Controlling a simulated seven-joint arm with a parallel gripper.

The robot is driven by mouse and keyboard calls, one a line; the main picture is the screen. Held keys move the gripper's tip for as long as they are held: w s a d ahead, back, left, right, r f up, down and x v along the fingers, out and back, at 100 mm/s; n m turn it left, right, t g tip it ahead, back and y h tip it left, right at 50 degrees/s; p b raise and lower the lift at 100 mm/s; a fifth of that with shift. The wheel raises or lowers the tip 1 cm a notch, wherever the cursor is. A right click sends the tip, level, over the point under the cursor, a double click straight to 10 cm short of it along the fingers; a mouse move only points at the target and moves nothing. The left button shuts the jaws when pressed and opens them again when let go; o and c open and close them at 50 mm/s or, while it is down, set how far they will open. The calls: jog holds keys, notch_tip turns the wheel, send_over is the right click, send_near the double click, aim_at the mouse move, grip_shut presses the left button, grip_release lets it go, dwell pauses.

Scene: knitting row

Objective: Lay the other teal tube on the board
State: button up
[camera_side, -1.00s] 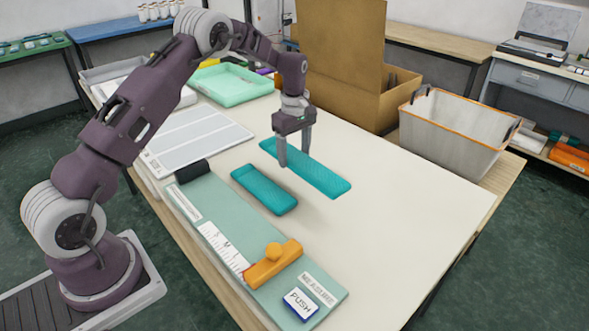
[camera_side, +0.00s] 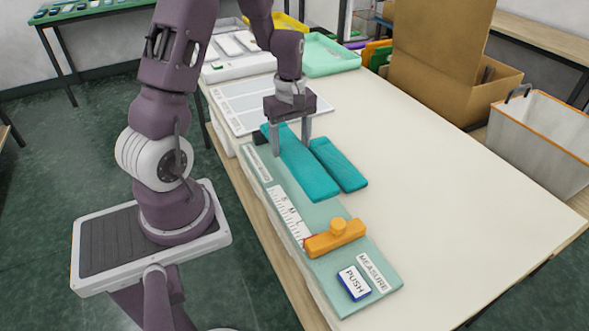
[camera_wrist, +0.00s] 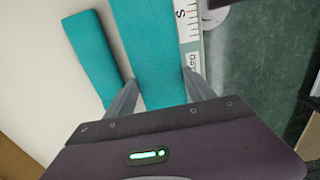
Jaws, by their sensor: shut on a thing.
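My gripper (camera_side: 291,146) is shut on the longer teal tube (camera_side: 308,170), one finger on each side of it. This tube lies lengthwise over the far half of the pale green board (camera_side: 322,273); I cannot tell whether it touches. In the wrist view the tube (camera_wrist: 153,50) runs between the fingers (camera_wrist: 160,92), beside the board's printed ruler (camera_wrist: 190,30). The shorter teal tube (camera_side: 339,166) lies on the table just right of the held one; it also shows in the wrist view (camera_wrist: 92,55). The board's dark end stop is mostly hidden.
An orange slider (camera_side: 335,239) with a knob sits across the board, nearer than the tubes. A PUSH button block (camera_side: 354,284) is at the near end. A pale chart sheet (camera_side: 246,101) lies behind. A cardboard box (camera_side: 425,85) stands at the back. The table's right side is clear.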

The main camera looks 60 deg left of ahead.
aim_at(291, 162)
notch_tip(291, 162, down, 6)
jog(key=shift+f, duration=0.15)
jog(key=o, duration=1.3)
